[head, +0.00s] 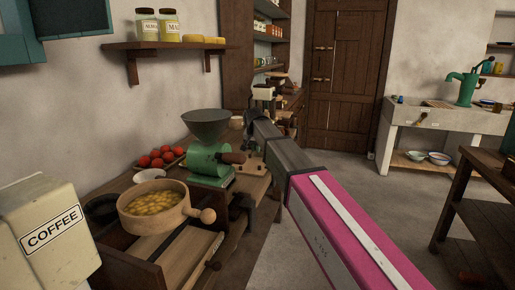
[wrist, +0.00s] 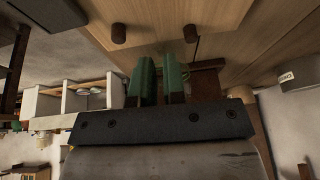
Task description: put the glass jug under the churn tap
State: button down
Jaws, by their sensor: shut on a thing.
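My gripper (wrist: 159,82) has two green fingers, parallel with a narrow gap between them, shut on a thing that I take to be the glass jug. Little of the jug shows: a thin greenish curve (wrist: 186,73) beside the right finger in the wrist view. In the head view my arm reaches out past the green hand mill, and its end hides what is in the gripper. I cannot make out the churn or its tap with certainty; a cream-coloured thing (head: 264,93) stands just beyond the end of my arm.
The counter at left holds a green mill (head: 210,160), a pan of yellow food (head: 155,205), red tomatoes (head: 160,158) and a coffee tin (head: 48,230). A sink with a green pump (head: 463,88) stands back right. A dark table (head: 480,215) is at right. Open floor lies between.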

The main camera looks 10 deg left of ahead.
jog(key=w, duration=0.4)
jog(key=shift+w+a, duration=0.1)
jog(key=shift+s+f, duration=0.3)
jog(key=shift+f, duration=0.3)
jog(key=shift+f, duration=0.15)
jog(key=c, duration=1.2)
grip_release()
jog(key=v, duration=1.2)
